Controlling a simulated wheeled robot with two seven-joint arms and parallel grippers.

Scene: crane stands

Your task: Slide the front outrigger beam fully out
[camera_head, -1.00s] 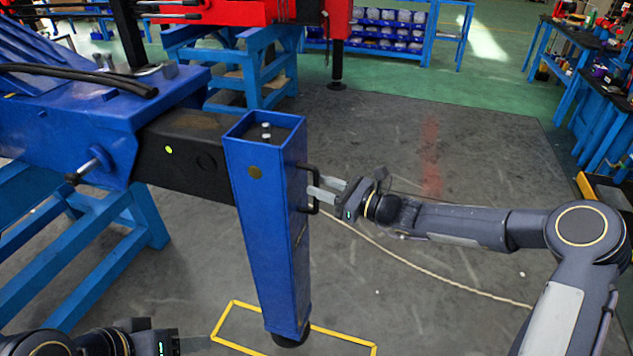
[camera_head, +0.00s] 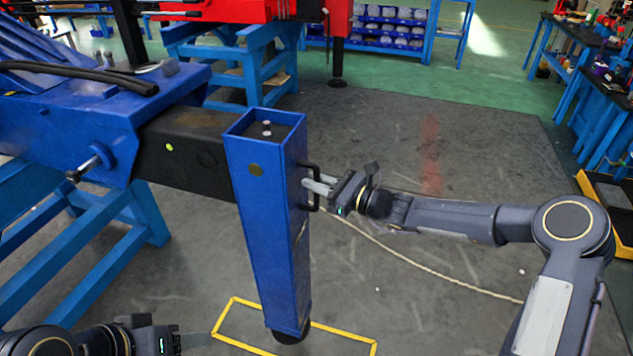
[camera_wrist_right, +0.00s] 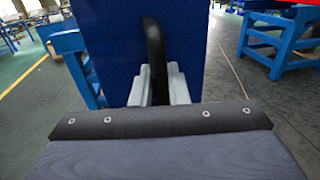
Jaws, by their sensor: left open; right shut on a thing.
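The front outrigger beam (camera_head: 185,155) is a black box section sticking out of the blue crane housing (camera_head: 65,125). A blue upright leg (camera_head: 268,225) is fixed at its outer end, with a dark foot at the bottom. A black handle (camera_head: 314,172) is on the leg's right side; it also shows in the right wrist view (camera_wrist_right: 154,60). My right gripper (camera_head: 312,187) is shut on this handle, its pale fingers on both sides of it in the wrist view (camera_wrist_right: 160,88). My left gripper (camera_head: 195,341) is low at the bottom left, open, away from the beam.
A yellow rectangle (camera_head: 345,334) is marked on the floor around the leg's foot. A pale rope (camera_head: 430,268) lies on the floor to the right. Blue trestles (camera_head: 95,235) stand under the housing. Open floor lies right of the leg.

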